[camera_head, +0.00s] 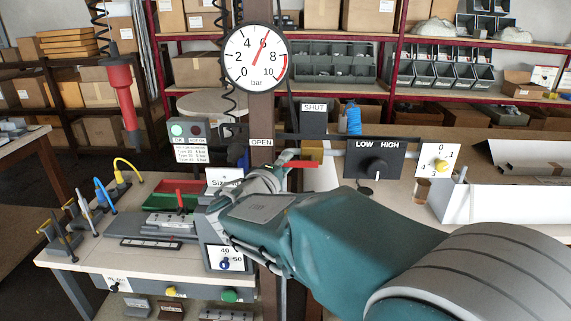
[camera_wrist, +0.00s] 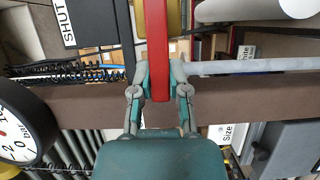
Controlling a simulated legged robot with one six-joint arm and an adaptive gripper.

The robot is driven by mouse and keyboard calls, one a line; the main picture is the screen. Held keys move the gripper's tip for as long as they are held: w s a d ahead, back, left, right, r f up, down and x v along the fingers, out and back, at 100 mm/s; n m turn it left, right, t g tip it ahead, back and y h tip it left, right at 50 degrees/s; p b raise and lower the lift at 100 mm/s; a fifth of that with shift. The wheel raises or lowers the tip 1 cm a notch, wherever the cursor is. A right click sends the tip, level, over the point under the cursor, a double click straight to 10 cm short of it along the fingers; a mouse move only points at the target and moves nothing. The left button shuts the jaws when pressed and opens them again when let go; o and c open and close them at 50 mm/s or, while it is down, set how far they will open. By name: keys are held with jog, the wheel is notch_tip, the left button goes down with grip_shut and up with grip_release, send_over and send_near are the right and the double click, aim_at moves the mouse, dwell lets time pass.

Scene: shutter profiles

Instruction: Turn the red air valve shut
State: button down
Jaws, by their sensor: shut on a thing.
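The red valve lever (camera_head: 303,164) lies roughly level in the head view, in front of a brass-coloured valve body (camera_head: 312,149) on a horizontal pipe. Its free end points left, toward the OPEN label (camera_head: 261,142). The SHUT sign (camera_head: 314,107) stands above the valve. In the wrist view the red lever (camera_wrist: 158,45) comes down from the top edge between the fingers of my gripper (camera_wrist: 159,78). My gripper is shut on the lever near its free end. In the head view my arm hides much of the gripper.
A pressure gauge (camera_head: 254,58) on the brown post (camera_head: 262,155) reads about 6 bar. A LOW/HIGH switch panel (camera_head: 373,160) and a white dial (camera_head: 435,159) stand right of the valve. A workbench (camera_head: 85,259) with fixtures is at left.

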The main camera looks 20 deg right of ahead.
aim_at(313, 161)
jog(key=m, duration=0.1)
jog(key=r+m+y, duration=0.1)
jog(key=r+m+g, duration=0.1)
jog(key=m, duration=0.1)
jog(key=shift+s+d+y, duration=0.1)
jog(key=shift+d+y, duration=0.2)
jog(key=shift+y, duration=0.1)
jog(key=r+m+y, duration=0.1)
jog(key=d+m, duration=0.1)
jog(key=m, duration=0.1)
jog(key=shift+s+d+r+m+y, duration=0.2)
jog(key=shift+r+m+y, duration=0.1)
jog(key=shift+r+y, duration=0.1)
jog(key=m, duration=0.1)
jog(key=d+m+y, duration=0.1)
jog(key=m+y, duration=0.1)
jog(key=shift+s+d+r, duration=0.3)
jog(key=shift+d+r, duration=0.05)
jog(key=shift+r, duration=0.05)
jog(key=shift+s+d+m+y, duration=0.15)
jog(key=shift+d+m+y, duration=0.35)
jog(key=shift+m, duration=0.15)
jog(key=shift+s+d+m+y, duration=0.15)
jog(key=shift+d+m+y, duration=0.2)
jog(key=shift+m+y, duration=0.25)
jog(key=c, duration=0.6)
grip_release()
jog(key=shift+r, duration=0.15)
